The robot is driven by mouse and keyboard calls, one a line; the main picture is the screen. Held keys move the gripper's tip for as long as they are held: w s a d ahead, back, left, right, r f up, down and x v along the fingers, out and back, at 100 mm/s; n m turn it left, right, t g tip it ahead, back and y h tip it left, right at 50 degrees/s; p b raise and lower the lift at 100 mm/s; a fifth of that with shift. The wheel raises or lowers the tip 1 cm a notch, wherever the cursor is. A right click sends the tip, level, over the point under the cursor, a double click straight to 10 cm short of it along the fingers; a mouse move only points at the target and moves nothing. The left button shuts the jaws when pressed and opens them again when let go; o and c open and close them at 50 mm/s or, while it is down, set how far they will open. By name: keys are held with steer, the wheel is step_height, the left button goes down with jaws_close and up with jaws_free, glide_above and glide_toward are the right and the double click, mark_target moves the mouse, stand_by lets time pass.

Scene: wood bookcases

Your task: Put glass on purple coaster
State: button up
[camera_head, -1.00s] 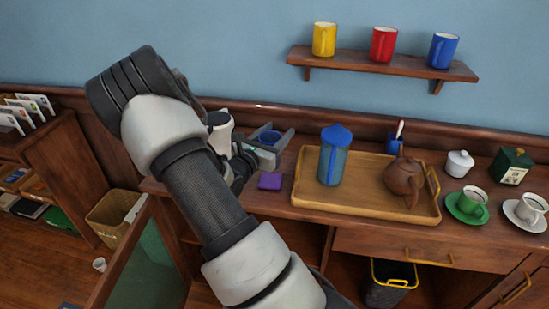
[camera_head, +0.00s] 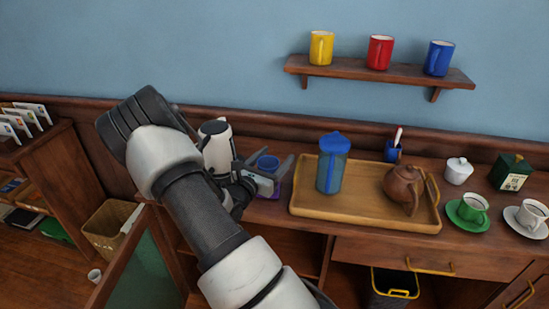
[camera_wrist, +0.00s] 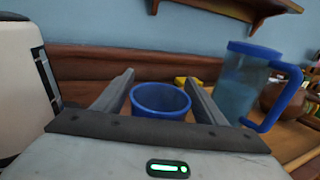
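The blue glass (camera_head: 267,164) is upright between the two fingers of my gripper (camera_head: 264,168), left of the tray. In the wrist view the glass's blue rim (camera_wrist: 160,98) sits between the fingers, with little space at its sides. My gripper appears shut on the glass. The purple coaster (camera_head: 287,188) lies on the counter at and just below the glass; my gripper hides most of it. I cannot tell whether the glass touches the coaster.
A white, dark-trimmed appliance (camera_head: 215,145) stands close left of my gripper. To the right, the wooden tray (camera_head: 365,218) holds a blue-lidded pitcher (camera_head: 333,165) and a brown teapot (camera_head: 403,187). A wall shelf (camera_head: 380,72) with mugs hangs above.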

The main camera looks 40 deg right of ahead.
mark_target(263, 169)
steer(key=shift+r, duration=0.2)
steer(key=shift+a, duration=0.2)
steer(key=p+v, duration=0.1)
steer(key=v, duration=1)
steer(key=shift+s+a, duration=0.1)
steer(key=shift+a, duration=0.05)
steer(key=s+a+r+m+g+y, duration=0.2)
steer(key=s+r+m+g+y, duration=0.2)
steer(key=s+m, duration=0.4)
steer(key=s+a+r+m+g+y, duration=0.25)
steer(key=s+r+m+g, duration=0.25)
steer(key=s+m, duration=0.3)
steer(key=s+a+r+m+t+y, duration=0.1)
steer(key=a+r+m+t+y, duration=0.2)
steer(key=a, duration=0.6)
steer(key=s+a+r+m+t+y, duration=0.2)
steer(key=a+r+m+t+y, duration=0.1)
steer(key=a+r+y, duration=0.4)
steer(key=shift+s+a+m+t, duration=0.3)
steer(key=shift+a+t, duration=0.5)
steer(key=shift+a, duration=0.1)
steer(key=shift+r, duration=0.1)
